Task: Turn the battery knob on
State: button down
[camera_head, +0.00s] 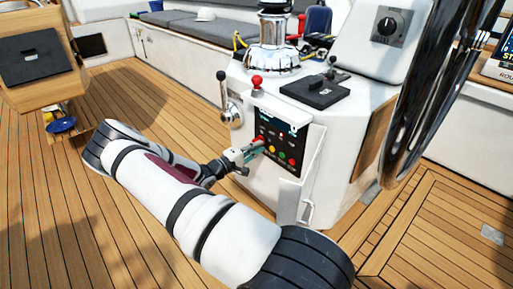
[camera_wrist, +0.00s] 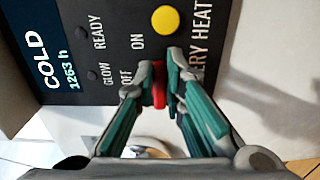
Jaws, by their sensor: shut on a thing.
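The dark control panel (camera_head: 281,136) is on the front of the white console. My gripper (camera_head: 259,146) reaches its left side. In the wrist view my gripper (camera_wrist: 162,78) is shut on a red knob (camera_wrist: 159,91), with one green-grey finger on each side. A label ending in "ERY" is partly covered by the right finger.
A yellow button (camera_wrist: 165,19) is close to the fingertips. Several coloured buttons sit low on the panel. The large dark wheel (camera_head: 425,90) is to the right. The deck at left is open.

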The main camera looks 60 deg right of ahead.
jog(key=shift+f, duration=0.1)
jog(key=c, duration=1.7)
grip_release()
jog(key=shift+o, duration=0.2)
jog(key=shift+a, duration=0.1)
jog(key=v, duration=1.2)
jog(key=shift+w, duration=0.1)
